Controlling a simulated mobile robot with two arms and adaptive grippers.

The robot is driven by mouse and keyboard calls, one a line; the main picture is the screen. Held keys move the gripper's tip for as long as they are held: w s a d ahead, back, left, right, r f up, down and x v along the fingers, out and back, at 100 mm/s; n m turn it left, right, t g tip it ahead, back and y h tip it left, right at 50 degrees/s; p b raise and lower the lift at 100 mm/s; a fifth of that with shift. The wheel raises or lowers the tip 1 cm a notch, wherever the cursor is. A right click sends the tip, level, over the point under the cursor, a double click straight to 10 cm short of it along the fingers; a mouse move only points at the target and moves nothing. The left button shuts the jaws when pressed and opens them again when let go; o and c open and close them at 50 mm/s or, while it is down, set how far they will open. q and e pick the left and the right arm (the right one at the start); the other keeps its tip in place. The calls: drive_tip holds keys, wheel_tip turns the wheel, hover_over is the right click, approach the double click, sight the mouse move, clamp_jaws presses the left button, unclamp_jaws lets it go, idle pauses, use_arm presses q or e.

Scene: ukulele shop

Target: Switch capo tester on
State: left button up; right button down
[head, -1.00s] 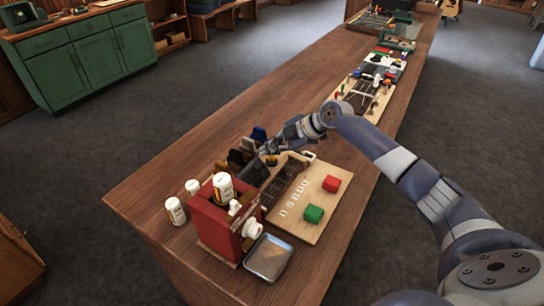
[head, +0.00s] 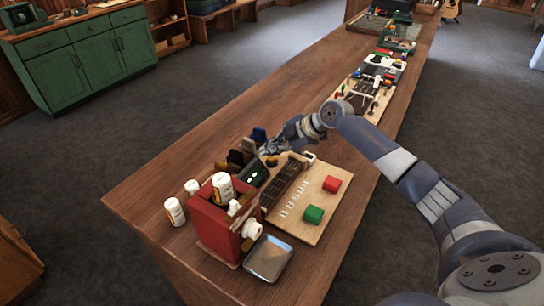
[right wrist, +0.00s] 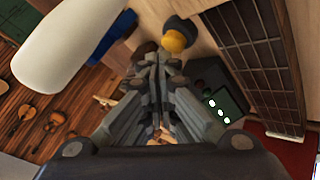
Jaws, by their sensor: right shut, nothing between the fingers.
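The capo tester is a small black box (head: 253,174) on the bench, just behind the red box. Its top shows lit green-white marks, also seen on the tester in the right wrist view (right wrist: 222,105). My right gripper (head: 264,152) is shut and empty, close behind the tester at its far end. In the right wrist view its closed fingers (right wrist: 152,75) point at a dark piece with a yellow end (right wrist: 174,40). I cannot tell whether the fingertips touch anything. My left gripper is not in view.
A red box (head: 218,222) with white bottles stands in front of the tester, beside a metal tray (head: 268,258). A wooden board (head: 325,207) with a fretted neck (head: 287,180) and red and green blocks lies to the right.

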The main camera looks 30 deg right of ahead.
sight(272, 159)
wheel_tip(272, 159, up, 6)
drive_tip(key=p, duration=0.3)
drive_tip(key=shift+p, duration=0.35)
idle(0.5)
